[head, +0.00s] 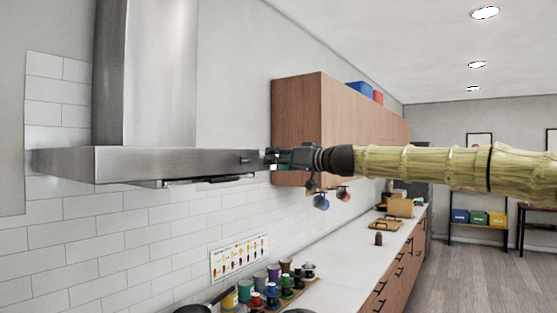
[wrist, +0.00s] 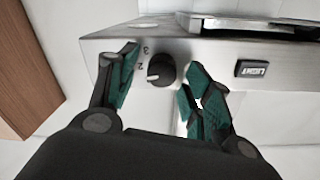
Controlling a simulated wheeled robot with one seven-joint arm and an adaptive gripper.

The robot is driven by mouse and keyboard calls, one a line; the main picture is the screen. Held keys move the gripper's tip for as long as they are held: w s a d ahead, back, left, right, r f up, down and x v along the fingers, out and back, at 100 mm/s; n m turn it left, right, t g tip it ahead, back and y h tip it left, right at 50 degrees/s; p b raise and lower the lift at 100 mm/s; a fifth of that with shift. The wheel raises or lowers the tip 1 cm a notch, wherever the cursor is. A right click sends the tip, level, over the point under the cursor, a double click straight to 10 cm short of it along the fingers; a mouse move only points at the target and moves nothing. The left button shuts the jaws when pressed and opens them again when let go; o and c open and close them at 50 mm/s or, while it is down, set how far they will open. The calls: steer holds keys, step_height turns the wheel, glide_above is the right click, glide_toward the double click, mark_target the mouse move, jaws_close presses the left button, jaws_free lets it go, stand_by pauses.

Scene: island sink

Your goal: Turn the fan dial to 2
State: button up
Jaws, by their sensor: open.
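The fan dial (wrist: 161,70) is a round black knob on the steel front of the range hood (head: 125,163). In the wrist view its pale pointer mark faces left, slightly downward. The digits 2 and 3 show just left of it; other markings are hidden or unreadable. My gripper (wrist: 163,77) is open, with one green-padded finger on each side of the dial. I cannot tell whether either pad touches it. In the head view my gripper (head: 272,158) is at the right end of the hood, and the dial cannot be made out.
A black LIGHT button (wrist: 252,69) sits right of the dial in the wrist view, its lettering upside down. Wooden wall cabinets (head: 297,115) stand close behind my gripper. Mugs hang below them.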

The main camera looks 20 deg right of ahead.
steer(key=c, duration=1)
steer(key=shift+m+b, duration=0.3)
steer(key=shift+b, duration=0.3)
steer(key=shift+m+b, duration=0.45)
steer(key=shift+m, duration=0.05)
steer(key=o, duration=1)
